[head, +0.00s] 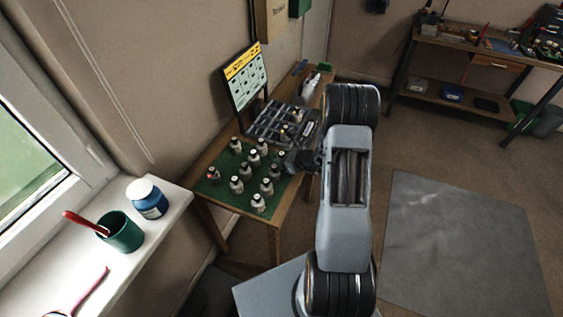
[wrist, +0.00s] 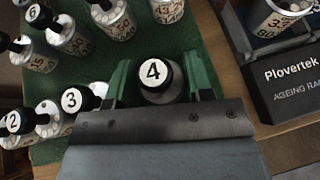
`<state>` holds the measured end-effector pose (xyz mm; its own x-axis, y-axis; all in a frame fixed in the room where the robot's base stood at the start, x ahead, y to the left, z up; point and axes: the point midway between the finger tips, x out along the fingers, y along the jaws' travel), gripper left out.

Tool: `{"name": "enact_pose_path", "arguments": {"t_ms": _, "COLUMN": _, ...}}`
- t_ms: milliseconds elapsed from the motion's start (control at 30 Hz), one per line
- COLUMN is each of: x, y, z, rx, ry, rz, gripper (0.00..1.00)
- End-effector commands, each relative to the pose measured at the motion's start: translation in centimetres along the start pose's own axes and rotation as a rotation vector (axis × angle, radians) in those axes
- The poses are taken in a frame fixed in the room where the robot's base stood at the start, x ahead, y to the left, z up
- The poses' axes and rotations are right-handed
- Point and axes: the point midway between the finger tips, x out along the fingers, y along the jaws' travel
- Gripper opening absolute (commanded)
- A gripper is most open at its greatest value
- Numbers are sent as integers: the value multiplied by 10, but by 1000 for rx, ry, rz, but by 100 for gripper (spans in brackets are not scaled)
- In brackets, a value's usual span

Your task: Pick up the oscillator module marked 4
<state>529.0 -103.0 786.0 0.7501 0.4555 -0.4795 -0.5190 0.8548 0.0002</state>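The oscillator module marked 4 (wrist: 154,78) has a black knob with a white disc and stands on the green mat (wrist: 200,35) in the wrist view. My gripper (wrist: 160,80) has its two green fingers apart, one on each side of this module. I cannot tell whether either finger touches it. The lower part of the module is hidden by the gripper body. In the head view my gripper (head: 296,160) is over the right side of the green mat (head: 226,200); the numbers are too small to read there.
Module 3 (wrist: 72,100) stands close left of my gripper, with module 2 (wrist: 14,122) beyond and module 6 (wrist: 36,14) at upper left. A dark Plovertek rack (wrist: 285,85) is to the right. A card (head: 246,78) stands behind the rack (head: 272,128) in the head view.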

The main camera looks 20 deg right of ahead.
Motion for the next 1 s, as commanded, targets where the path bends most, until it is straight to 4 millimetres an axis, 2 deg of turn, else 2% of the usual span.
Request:
{"name": "enact_pose_path", "arguments": {"t_ms": 33, "x": 0, "y": 0, "z": 0, "rx": 0, "ry": 0, "rz": 0, "gripper": 43}}
{"name": "enact_pose_path", "arguments": {"t_ms": 267, "x": 0, "y": 0, "z": 0, "rx": 0, "ry": 0, "rz": 0, "gripper": 21}}
{"name": "enact_pose_path", "arguments": {"t_ms": 567, "x": -1, "y": 0, "z": 2, "rx": -2, "ry": -1, "rz": 0, "gripper": 20}}
{"name": "enact_pose_path", "arguments": {"t_ms": 767, "x": -10, "y": -1, "z": 18, "rx": -5, "ry": -3, "rz": -1, "gripper": 20}}
{"name": "enact_pose_path", "arguments": {"t_ms": 867, "x": -20, "y": -2, "z": 32, "rx": -5, "ry": -3, "rz": -3, "gripper": 20}}
{"name": "enact_pose_path", "arguments": {"t_ms": 1000, "x": -53, "y": -11, "z": 44, "rx": -4, "ry": -4, "rz": -7, "gripper": 20}}
